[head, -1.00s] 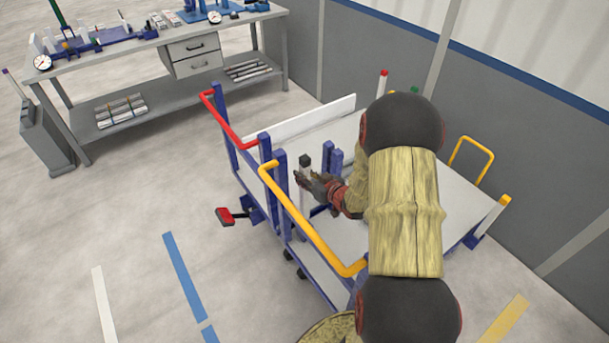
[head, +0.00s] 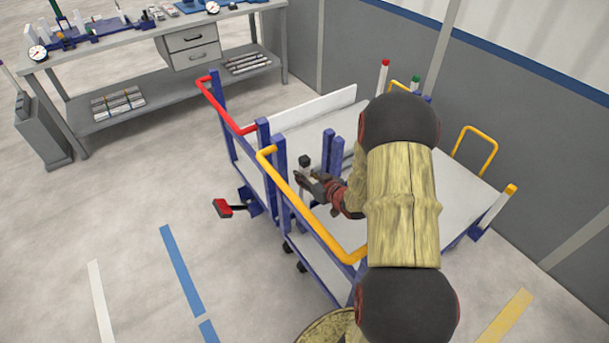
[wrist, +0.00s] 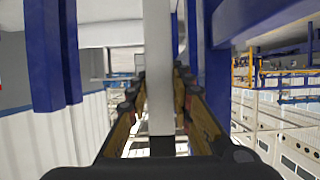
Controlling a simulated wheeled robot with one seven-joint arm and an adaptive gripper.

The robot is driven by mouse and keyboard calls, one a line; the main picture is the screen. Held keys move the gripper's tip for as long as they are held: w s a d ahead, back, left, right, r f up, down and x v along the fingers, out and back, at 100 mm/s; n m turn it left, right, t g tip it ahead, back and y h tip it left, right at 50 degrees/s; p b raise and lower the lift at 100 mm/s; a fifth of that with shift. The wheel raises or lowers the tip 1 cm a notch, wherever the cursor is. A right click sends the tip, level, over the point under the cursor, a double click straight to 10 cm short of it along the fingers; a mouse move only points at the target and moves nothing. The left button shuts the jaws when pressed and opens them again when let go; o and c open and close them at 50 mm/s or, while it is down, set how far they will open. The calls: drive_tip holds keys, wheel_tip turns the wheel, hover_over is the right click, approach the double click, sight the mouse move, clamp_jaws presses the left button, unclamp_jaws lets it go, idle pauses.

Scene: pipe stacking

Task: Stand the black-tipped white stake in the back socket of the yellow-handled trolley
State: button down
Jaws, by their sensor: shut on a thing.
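The white stake's black tip (head: 304,160) shows just above my gripper (head: 308,180) in the head view. My gripper is shut on the stake, which looks upright. In the wrist view the white stake (wrist: 160,70) runs between the two fingers (wrist: 160,105). The yellow-handled trolley's handle (head: 310,208) runs beside my gripper, on its near left side. Blue posts (head: 332,152) stand just beyond the gripper. The stake's lower end and the back socket are hidden, so I cannot tell whether the stake is seated.
A red-handled trolley (head: 221,104) stands close behind the yellow-handled one. Red-, green- and yellow-tipped stakes (head: 384,75) stand at the far side and right. A workbench (head: 110,45) is at the back left. Open floor with striped markings lies at the left.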

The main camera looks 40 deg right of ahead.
drive_tip(key=shift+f+b, duration=0.95)
drive_tip(key=shift+f, duration=1.75)
drive_tip(key=c, duration=1.6)
unclamp_jaws()
drive_tip(key=shift+o, duration=0.5)
drive_tip(key=shift+f, duration=0.1)
drive_tip(key=v, duration=1.2)
drive_tip(key=shift+s+d, duration=0.1)
